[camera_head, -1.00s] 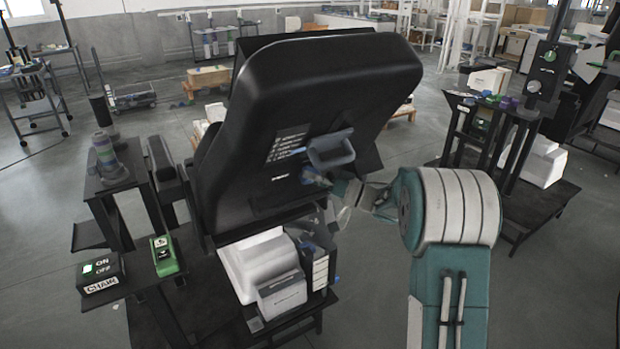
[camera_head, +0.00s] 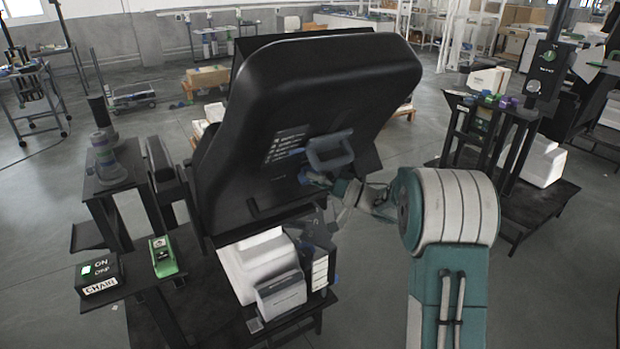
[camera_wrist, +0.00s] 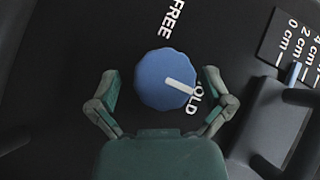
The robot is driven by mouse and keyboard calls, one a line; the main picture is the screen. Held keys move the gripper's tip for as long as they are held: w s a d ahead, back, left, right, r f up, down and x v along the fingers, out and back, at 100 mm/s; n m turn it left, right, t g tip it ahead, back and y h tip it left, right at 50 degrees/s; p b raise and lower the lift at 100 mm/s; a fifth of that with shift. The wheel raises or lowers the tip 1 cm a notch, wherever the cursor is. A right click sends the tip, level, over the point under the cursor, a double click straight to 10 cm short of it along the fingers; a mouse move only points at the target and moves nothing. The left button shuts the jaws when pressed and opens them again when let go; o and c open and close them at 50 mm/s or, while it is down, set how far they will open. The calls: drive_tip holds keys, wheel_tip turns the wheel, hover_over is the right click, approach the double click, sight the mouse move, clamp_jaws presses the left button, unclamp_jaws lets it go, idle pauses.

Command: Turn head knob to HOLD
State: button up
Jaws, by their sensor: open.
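The blue round head knob (camera_wrist: 165,82) is on a black panel in the wrist view. Its white pointer aims to the lower right, at the letters OLD (camera_wrist: 207,90), the start of the word being covered. The label FREE (camera_wrist: 172,18) is above the knob. My gripper (camera_wrist: 161,84) is open, with one finger to each side of the knob; a gap shows on both sides. In the head view my gripper (camera_head: 317,181) is at the underside of the large black headrest (camera_head: 320,85), below its grey handle. The knob is mostly hidden there.
The grey handle (camera_head: 331,150) stands out close above my gripper. A centimetre scale with a blue marker (camera_wrist: 292,74) is right of the knob. A green device (camera_head: 163,257) and the CHAIR box (camera_head: 100,272) are at lower left.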

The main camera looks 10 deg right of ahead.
drive_tip(key=v, duration=1.2)
